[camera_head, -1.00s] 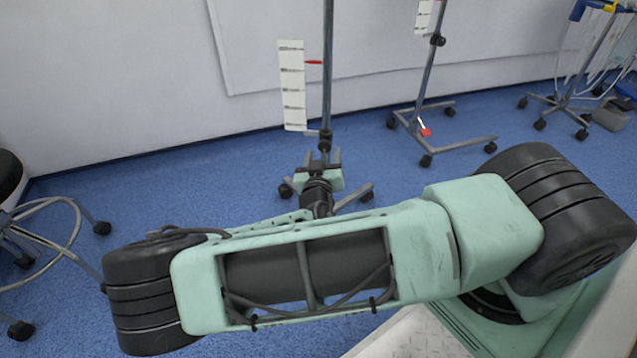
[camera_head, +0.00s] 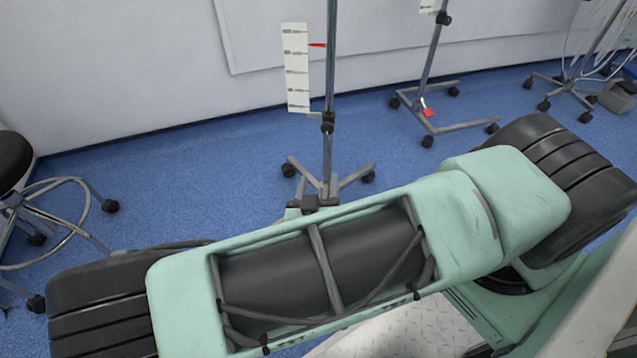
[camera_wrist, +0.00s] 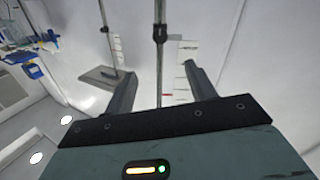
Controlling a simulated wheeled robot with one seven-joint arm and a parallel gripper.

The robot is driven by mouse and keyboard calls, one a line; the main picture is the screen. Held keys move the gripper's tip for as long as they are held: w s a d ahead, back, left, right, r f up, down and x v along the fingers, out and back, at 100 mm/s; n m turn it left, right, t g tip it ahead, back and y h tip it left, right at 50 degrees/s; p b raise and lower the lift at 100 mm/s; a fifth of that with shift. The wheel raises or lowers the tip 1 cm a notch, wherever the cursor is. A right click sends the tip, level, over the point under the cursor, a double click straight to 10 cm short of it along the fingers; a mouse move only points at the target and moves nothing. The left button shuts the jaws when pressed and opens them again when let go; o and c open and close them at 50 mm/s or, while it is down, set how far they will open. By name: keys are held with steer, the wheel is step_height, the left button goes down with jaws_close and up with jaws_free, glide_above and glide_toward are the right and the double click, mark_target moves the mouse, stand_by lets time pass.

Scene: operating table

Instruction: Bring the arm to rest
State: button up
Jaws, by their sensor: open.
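My gripper (camera_wrist: 160,72) shows in the wrist view with its two dark fingers spread wide apart. It is open, and nothing is held between the fingers. A metal pole shows beyond the gap, apart from the fingers. In the head view my green and black arm (camera_head: 455,215) stretches across the lower half of the picture. The gripper cannot be clearly made out there, as the arm links cover that area.
A wheeled pole stand (camera_head: 330,110) with a white scale strip (camera_head: 295,70) stands behind my arm. Another stand (camera_head: 428,65) is further right. A wheeled stool (camera_head: 14,165) is at the left. Blue floor (camera_head: 215,190) lies clear between stool and stand. A white wall (camera_head: 110,60) closes the back.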

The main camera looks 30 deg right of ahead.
stand_by(0.4)
steer(key=s+a+f+g+y, duration=0.2)
steer(key=a+g+y, duration=0.2)
steer(key=a, duration=0.2)
steer(key=s+a+f+g+y, duration=0.2)
steer(key=a+g+y, duration=0.15)
steer(key=a, duration=0.25)
steer(key=s+a+r+n+g+y, duration=0.5)
steer(key=a+r+y, duration=0.2)
steer(key=a+r, duration=0.45)
steer(key=s+d+r+n+h, duration=0.1)
steer(key=s+d+r+n, duration=0.1)
steer(key=d+r+n, duration=0.3)
steer(key=s+d+r+g+p, duration=0.1)
steer(key=s+d+r, duration=0.1)
steer(key=r, duration=0.4)
steer(key=s+d+r+n+h, duration=0.1)
steer(key=s+d+r+n, duration=0.25)
steer(key=r, duration=0.25)
step_height(320, 180, up, 35)
steer(key=p, duration=3.5)
steer(key=shift+w+a+f, duration=0.15)
steer(key=shift+w+f, duration=0.05)
steer(key=shift+w, duration=0.25)
